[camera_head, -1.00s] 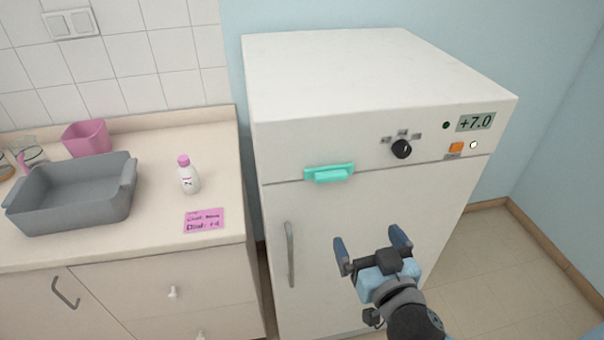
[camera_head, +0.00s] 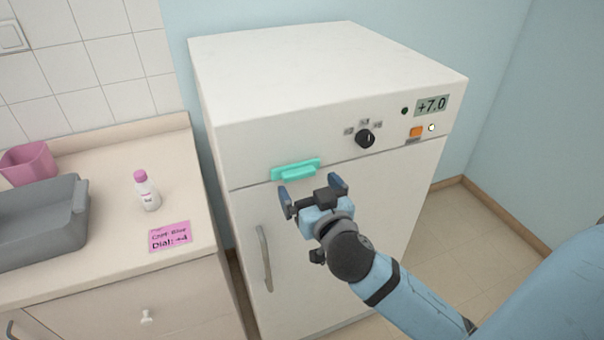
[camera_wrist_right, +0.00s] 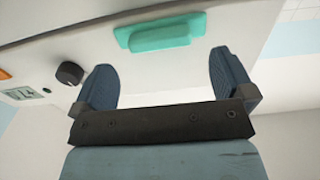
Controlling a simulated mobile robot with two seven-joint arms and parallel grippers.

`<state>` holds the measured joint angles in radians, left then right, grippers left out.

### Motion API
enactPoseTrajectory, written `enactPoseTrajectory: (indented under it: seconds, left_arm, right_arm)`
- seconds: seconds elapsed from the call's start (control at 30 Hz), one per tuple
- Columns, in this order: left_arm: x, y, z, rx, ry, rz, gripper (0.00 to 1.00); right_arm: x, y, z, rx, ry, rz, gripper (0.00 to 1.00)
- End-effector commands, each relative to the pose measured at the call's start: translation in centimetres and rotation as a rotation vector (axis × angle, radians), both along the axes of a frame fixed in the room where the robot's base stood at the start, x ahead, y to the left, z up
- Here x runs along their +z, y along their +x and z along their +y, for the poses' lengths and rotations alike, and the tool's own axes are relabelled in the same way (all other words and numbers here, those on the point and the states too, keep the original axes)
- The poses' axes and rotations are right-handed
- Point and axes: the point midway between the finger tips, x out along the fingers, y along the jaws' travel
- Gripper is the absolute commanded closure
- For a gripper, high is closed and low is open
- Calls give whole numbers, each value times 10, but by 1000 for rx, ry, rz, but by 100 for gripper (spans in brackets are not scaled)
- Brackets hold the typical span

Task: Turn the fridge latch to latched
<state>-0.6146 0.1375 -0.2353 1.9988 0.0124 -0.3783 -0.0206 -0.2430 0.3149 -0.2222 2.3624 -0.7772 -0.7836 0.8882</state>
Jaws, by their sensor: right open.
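The fridge latch is a teal bar (camera_head: 296,170) on the seam between the fridge's top panel and its door, lying roughly along the seam. It also shows in the right wrist view (camera_wrist_right: 160,33), ahead of the fingers and between them. The white fridge (camera_head: 330,215) has its door shut. My right gripper (camera_head: 312,188) is open and empty, just below and in front of the latch, apart from it as far as I can see. My left gripper is not in view.
A black dial (camera_head: 365,138), an orange switch (camera_head: 416,132) and a +7.0 display (camera_head: 432,105) are right of the latch. The door handle (camera_head: 265,258) is below it. The counter at left holds a bottle (camera_head: 147,192), a pink note (camera_head: 170,237) and a grey basin (camera_head: 35,230).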

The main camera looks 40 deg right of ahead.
Motion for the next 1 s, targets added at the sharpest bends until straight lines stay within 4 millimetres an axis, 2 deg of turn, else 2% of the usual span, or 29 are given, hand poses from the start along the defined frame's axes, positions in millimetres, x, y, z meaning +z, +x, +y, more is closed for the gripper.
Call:
enactPoseTrajectory:
  seconds: [0.03,0.2,0.37,0.6,0.63,0.83,1.0]
  left_arm:
    - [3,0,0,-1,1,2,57]
    - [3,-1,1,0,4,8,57]
    - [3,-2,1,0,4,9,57]
    - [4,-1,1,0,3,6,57]
    - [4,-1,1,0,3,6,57]
    - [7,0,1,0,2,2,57]
    - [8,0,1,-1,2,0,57]
  right_arm:
    - [3,10,-3,0,-3,0,0]
    - [1,30,-7,0,-2,0,0]
    - [0,38,-9,0,-1,1,0]
    - [-1,39,-9,0,0,1,0]
    - [-1,39,-9,0,0,1,2]
    - [-1,39,-9,0,0,1,47]
    - [0,39,-9,0,-4,2,47]
